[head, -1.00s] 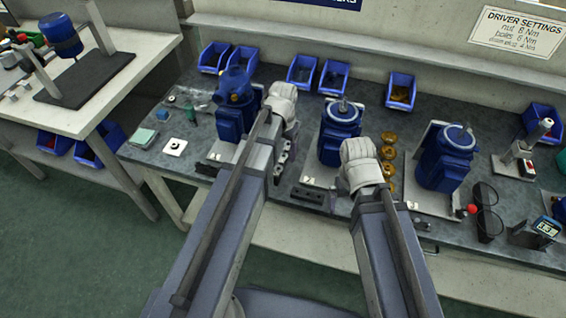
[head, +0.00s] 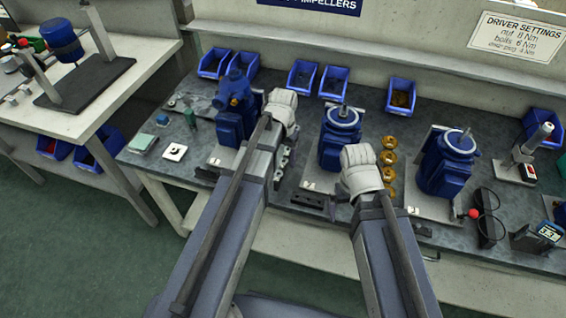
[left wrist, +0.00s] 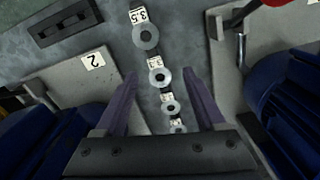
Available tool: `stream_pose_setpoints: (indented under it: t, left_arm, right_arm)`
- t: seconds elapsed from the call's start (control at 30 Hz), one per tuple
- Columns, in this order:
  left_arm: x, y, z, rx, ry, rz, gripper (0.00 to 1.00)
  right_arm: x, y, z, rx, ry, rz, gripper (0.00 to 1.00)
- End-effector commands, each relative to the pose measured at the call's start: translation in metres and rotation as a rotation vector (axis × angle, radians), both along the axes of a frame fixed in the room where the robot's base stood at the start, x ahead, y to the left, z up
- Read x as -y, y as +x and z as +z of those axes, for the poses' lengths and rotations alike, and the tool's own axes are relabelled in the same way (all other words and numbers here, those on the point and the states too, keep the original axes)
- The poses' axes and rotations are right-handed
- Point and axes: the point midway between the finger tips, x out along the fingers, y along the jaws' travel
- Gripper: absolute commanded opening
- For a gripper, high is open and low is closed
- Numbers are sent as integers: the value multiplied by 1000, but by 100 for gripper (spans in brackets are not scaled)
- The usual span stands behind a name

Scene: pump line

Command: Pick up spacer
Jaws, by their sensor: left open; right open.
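Several ring-shaped grey spacers lie in a row with small white number tags in the left wrist view. The top spacer (left wrist: 145,37) has a tag reading 3.5. A second spacer (left wrist: 157,76) lies between the open fingers of my left gripper (left wrist: 159,82); a smaller one (left wrist: 171,107) lies nearer the palm, and another is partly hidden. Nothing is held. In the head view my left gripper (head: 281,108) is above the bench beside the left blue pump, its arm partly covering the spacer row (head: 283,162). My right gripper (head: 362,170) is open by the middle pump.
Blue pumps on plates stand left (head: 234,115), middle (head: 338,135) and right (head: 446,165). Brass impellers (head: 389,158) lie between the middle and right pumps. Blue bins (head: 302,76) line the back. A dark slotted block (left wrist: 65,22) lies near the spacers.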

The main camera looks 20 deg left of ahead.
Motion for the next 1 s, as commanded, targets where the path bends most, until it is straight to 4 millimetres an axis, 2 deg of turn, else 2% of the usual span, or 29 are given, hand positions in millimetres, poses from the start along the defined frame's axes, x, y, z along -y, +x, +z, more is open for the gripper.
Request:
stream_pose_setpoints:
  t: [0.07, 0.67, 1.0]
  left_arm:
    - [0, 0, 0, 0, 0, 0, 68]
    - [0, 0, 0, 0, 0, 0, 1]
    - [0, 0, 0, 0, 0, 0, 0]
  right_arm:
    - [0, 0, 0, 0, 0, 0, 100]
    - [0, 0, 0, 0, 0, 0, 100]
    - [0, 0, 0, 0, 0, 0, 100]
